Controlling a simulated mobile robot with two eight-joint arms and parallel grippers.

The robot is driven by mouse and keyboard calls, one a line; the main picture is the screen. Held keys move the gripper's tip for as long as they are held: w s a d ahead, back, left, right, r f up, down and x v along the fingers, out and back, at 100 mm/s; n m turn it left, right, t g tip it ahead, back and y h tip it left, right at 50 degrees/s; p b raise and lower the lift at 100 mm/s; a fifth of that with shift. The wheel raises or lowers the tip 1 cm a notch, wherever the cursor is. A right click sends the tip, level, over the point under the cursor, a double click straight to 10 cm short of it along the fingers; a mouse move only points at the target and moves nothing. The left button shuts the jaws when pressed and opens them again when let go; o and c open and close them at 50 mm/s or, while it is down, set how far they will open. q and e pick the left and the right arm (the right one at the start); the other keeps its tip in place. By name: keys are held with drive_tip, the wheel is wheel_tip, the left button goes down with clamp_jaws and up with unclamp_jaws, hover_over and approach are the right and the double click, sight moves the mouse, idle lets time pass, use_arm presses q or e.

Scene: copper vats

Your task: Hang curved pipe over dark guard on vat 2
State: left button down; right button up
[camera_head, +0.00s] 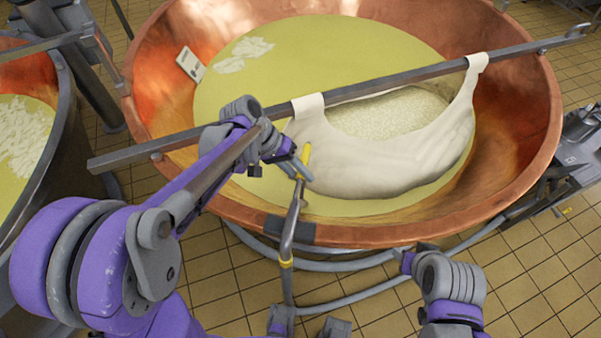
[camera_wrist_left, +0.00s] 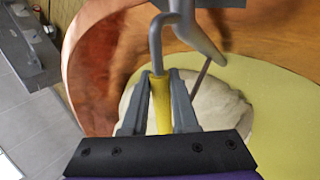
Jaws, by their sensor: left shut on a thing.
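The curved pipe (camera_head: 289,238) is a grey metal tube with yellow bands and a bent upper part. My left gripper (camera_head: 299,163) is shut on its yellow end, above the inside of the copper vat (camera_head: 400,232). In the left wrist view the yellow section (camera_wrist_left: 161,105) sits between the fingers and the grey bend (camera_wrist_left: 157,40) rises beyond. The dark guard (camera_head: 305,233) is on the vat's near rim. The pipe crosses in front of it; I cannot tell whether they touch. My right gripper (camera_head: 414,255) is near the floor side of the rim, its jaws unclear.
A metal bar (camera_head: 400,78) spans the vat and holds a white cloth (camera_head: 350,170) full of curd. A hose (camera_head: 350,298) runs below the rim. Another vat (camera_head: 50,150) stands at the left. Tiled floor (camera_head: 540,270) shows at the lower right.

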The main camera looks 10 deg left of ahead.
use_arm(q)
drive_tip(key=c, duration=0.6)
unclamp_jaws()
drive_tip(key=v, duration=1)
drive_tip(key=shift+a+r+p, duration=0.3)
drive_tip(key=shift+s, duration=0.1)
drive_tip(key=s+f+t+y, duration=0.2)
drive_tip(key=s+f+y, duration=0.1)
drive_tip(key=s, duration=0.4)
drive_tip(key=s+a+f+t+y, duration=0.1)
drive_tip(key=s+f+t+y, duration=0.2)
drive_tip(key=s, duration=0.4)
drive_tip(key=shift+s+a+f+t+y, duration=0.3)
drive_tip(key=shift+f+y, duration=0.1)
drive_tip(key=shift+f, duration=0.1)
